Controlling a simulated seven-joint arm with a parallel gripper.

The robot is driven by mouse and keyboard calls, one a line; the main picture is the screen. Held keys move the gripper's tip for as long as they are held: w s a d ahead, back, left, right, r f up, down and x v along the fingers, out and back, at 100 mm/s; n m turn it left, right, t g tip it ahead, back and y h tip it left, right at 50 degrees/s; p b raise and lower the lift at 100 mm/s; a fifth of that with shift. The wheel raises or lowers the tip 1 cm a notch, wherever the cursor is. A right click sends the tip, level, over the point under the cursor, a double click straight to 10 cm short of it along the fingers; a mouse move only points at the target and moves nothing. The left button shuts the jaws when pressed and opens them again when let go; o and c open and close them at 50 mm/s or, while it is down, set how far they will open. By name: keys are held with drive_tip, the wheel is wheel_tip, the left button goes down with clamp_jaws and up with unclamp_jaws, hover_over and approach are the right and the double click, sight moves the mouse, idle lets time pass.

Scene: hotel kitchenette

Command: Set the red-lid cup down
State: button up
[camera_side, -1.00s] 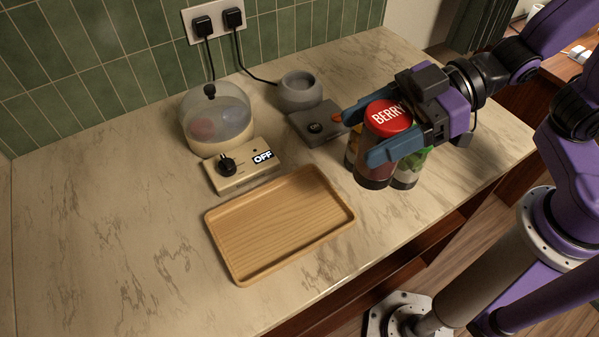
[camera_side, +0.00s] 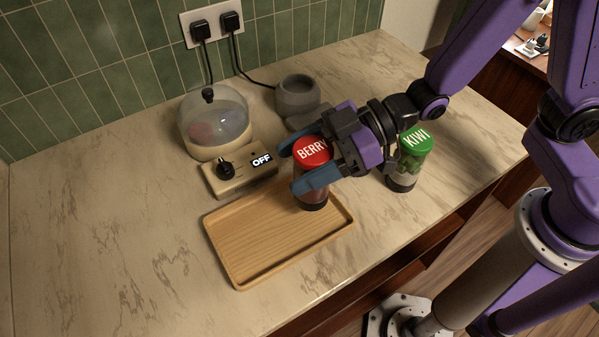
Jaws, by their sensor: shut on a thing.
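The red-lid cup (camera_side: 312,152), marked BERRY, is upright between the fingers of my gripper (camera_side: 301,168). My gripper is shut on it from the right. The cup is over the right part of the wooden tray (camera_side: 262,240). Its dark base shows near the tray's back right; I cannot tell whether it touches the tray floor. The green-lid cup (camera_side: 414,142), marked KIWI, stands on the counter to the right, behind my gripper's wrist.
A beige control box (camera_side: 238,172) with a knob and an OFF label sits behind the tray, by a domed steamer (camera_side: 216,125). A grey bowl-topped device (camera_side: 298,95) is partly hidden by my gripper. The left counter is clear.

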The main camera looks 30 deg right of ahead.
sight(318, 147)
drive_tip(key=shift+w+a+f, duration=0.2)
drive_tip(key=shift+f, duration=1.55)
drive_tip(key=shift+f, duration=0.2)
drive_tip(key=o, duration=1.4)
drive_tip(key=shift+o, duration=0.2)
drive_tip(key=shift+r, duration=0.1)
drive_tip(key=shift+d+r, duration=0.1)
drive_tip(key=shift+r, duration=0.05)
drive_tip(key=v, duration=0.3)
drive_tip(key=shift+r, duration=3.4)
